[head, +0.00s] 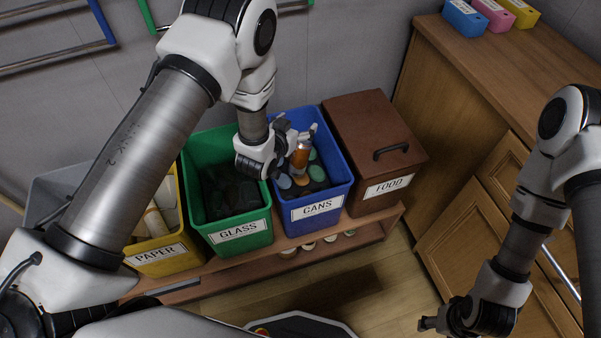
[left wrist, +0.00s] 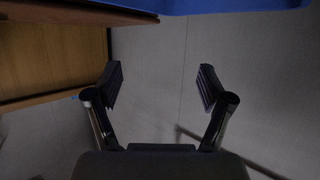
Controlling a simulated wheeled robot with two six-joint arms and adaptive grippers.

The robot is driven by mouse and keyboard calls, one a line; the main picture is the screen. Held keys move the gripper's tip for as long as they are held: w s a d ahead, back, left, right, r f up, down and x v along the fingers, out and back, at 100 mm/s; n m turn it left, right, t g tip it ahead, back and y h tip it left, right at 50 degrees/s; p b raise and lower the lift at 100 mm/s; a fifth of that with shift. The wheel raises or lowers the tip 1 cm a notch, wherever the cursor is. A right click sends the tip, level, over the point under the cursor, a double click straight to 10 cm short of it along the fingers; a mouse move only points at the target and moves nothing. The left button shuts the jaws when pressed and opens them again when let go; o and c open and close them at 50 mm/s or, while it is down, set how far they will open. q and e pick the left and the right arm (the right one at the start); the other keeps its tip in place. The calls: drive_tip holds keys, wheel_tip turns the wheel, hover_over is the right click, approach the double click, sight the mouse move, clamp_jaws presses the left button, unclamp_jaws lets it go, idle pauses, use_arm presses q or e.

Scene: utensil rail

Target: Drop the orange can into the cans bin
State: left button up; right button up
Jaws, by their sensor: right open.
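The orange can (head: 300,157) shows in the head view at the blue cans bin (head: 337,183), over the other cans lying inside. I cannot tell whether it rests on them or is just above them. My left gripper (head: 298,133) is at the bin's opening, close beside the can. In the left wrist view the fingers of my left gripper (left wrist: 160,88) stand apart with nothing between them, and the can is not seen there. My right gripper (head: 428,324) is open and empty at the lower right, away from the bins.
The green glass bin (head: 240,237) and yellow paper bin (head: 165,262) stand left of the cans bin. The lidded brown food bin (head: 365,120) stands right of it. All are on a low wooden shelf (head: 215,272). A wooden cabinet (head: 470,90) stands at the right.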

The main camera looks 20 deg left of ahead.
use_arm(q)
drive_tip(key=v, duration=1.2)
